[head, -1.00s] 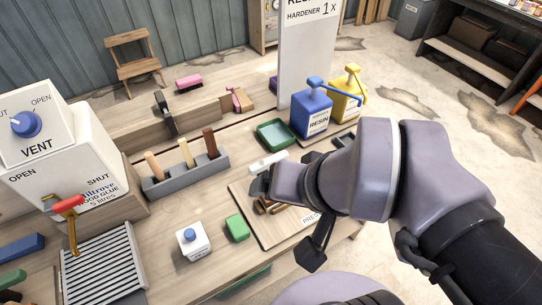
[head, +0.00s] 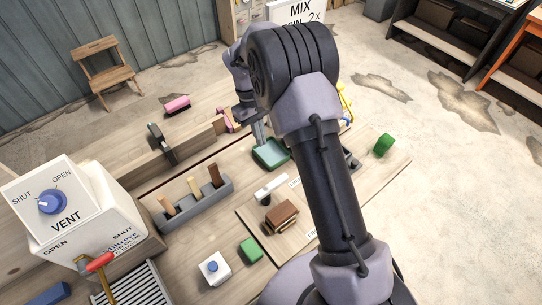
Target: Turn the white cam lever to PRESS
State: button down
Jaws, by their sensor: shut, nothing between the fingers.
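The white cam lever (head: 270,189) lies at the left part of a wooden board (head: 254,224), just above a brown block (head: 282,216). Its bar slants up to the right, its right end near a small white label (head: 294,182). Another label (head: 310,236) sits near the board's lower edge; neither can be read now. My gripper (head: 255,127) points down by the green tray (head: 270,153), shut and holding nothing, beyond the lever and apart from it. Its fingertips are small and hard to make out.
My arm covers the board's middle and the bottles behind. A green roll (head: 385,145) sits at right.

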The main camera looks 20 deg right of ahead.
aim_at(280, 176)
jog(key=shift+s+f, duration=0.1)
jog(key=s+d+f+b, duration=0.2)
jog(key=s+f, duration=0.4)
jog(key=f, duration=0.3)
jog(key=shift+d+f+b, duration=0.2)
jog(key=shift+f+b, duration=0.1)
jog(key=shift+b, duration=0.1)
jog(key=shift+s+d+m, duration=0.15)
jog(key=shift+d+m, duration=0.1)
jog(key=shift+m, duration=0.35)
jog(key=m, duration=0.1)
jog(key=s+d+m+y+b, duration=0.1)
jog(key=m, duration=0.1)
jog(key=shift+s+d, duration=0.1)
jog(key=shift+s, duration=0.1)
jog(key=s+m+b, duration=0.1)
jog(key=s+m, duration=0.1)
jog(key=m, duration=0.2)
jog(key=s+m+t+y+b, duration=0.1)
jog(key=s+m+b, duration=0.1)
jog(key=s+m, duration=0.1)
jog(key=s+m+y+b, duration=0.1)
jog(key=s+m, duration=0.1)
jog(key=m, duration=0.4)
jog(key=shift+s+a, duration=0.2)
jog(key=shift+a, duration=0.05)
jog(key=shift+s, duration=0.1)
dwell(0.4)
